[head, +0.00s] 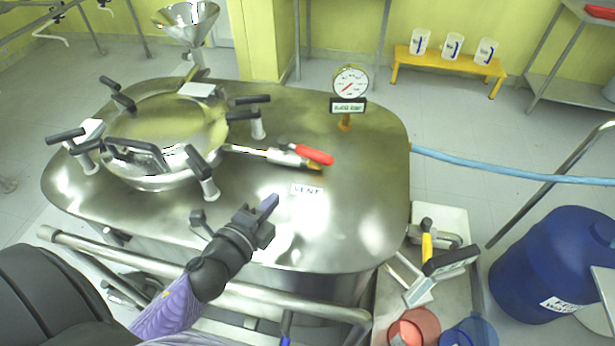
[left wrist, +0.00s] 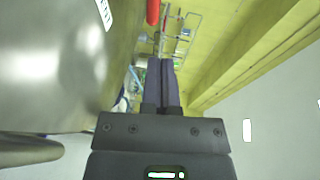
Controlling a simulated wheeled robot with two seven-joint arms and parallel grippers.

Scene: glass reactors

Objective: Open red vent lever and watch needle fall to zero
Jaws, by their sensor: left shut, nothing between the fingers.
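The red vent lever (head: 314,154) sits on a metal valve on top of the steel vessel (head: 370,200), just behind a "VENT" label (head: 307,190). Its red end also shows at the top of the left wrist view (left wrist: 153,12). The round pressure gauge (head: 350,80) stands on a brass stem behind the lever; its red needle is too small to read exactly. My left gripper (head: 270,203) is shut and empty, in front of and left of the label, apart from the lever. Its closed fingers show in the left wrist view (left wrist: 162,82). My right gripper is not in view.
A round manway (head: 165,125) with several black-handled clamps and a funnel (head: 188,22) occupy the vessel's left. A steel rail (head: 200,288) runs along its front. A blue drum (head: 555,265), a blue hose (head: 500,170) and a low cart with cups lie to the right.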

